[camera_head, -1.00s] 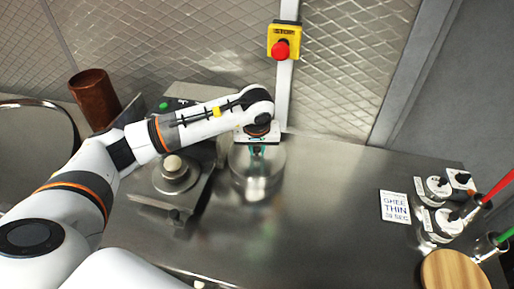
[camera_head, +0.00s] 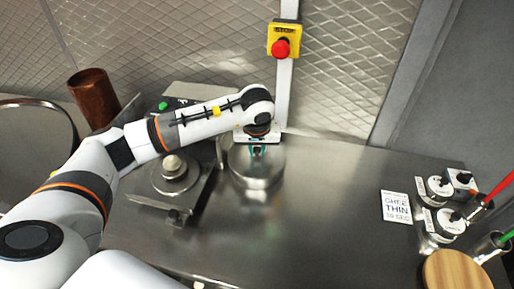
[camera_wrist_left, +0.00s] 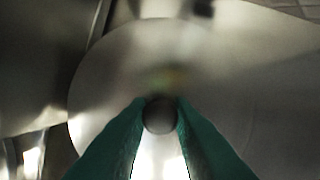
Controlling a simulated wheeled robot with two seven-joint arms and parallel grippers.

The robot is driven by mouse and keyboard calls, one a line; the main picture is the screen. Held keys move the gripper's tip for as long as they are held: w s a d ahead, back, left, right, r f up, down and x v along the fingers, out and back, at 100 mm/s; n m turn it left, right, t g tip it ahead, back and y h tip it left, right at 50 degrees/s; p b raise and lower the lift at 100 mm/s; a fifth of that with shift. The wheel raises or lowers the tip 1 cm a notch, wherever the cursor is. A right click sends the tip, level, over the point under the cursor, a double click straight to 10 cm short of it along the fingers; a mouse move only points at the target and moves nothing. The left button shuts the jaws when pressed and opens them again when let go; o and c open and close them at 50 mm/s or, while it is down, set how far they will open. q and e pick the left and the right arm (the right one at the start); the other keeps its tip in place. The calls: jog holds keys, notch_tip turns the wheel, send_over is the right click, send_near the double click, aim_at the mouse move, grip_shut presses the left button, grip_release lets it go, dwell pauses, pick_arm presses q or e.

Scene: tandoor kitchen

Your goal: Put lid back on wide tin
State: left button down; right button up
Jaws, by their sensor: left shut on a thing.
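My left gripper (camera_head: 257,151) is shut on the small round knob (camera_wrist_left: 160,115) of a steel lid. The lid (camera_wrist_left: 100,90) shows in the left wrist view as a wide pale disc around the knob. In the head view the lid and a wide steel tin (camera_head: 256,180) are together under my gripper, on the counter right of centre-left. The shiny metal blurs their edges, so I cannot tell whether the lid sits flush on the rim. My right gripper is not in view.
A metal stand with a round, knobbed piece (camera_head: 173,168) is close left of the tin. A brown cup (camera_head: 92,95) stands behind my arm. A card (camera_head: 396,207), white-topped jars (camera_head: 437,188) and a wooden disc (camera_head: 455,270) are at right. The counter's middle (camera_head: 320,210) is clear.

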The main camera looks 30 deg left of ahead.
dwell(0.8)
pick_arm(q)
jog(key=c, duration=0.7)
grip_release()
jog(key=shift+r+p, duration=1.5)
jog(key=shift+r, duration=2)
jog(key=shift+c, duration=0.6)
grip_shut()
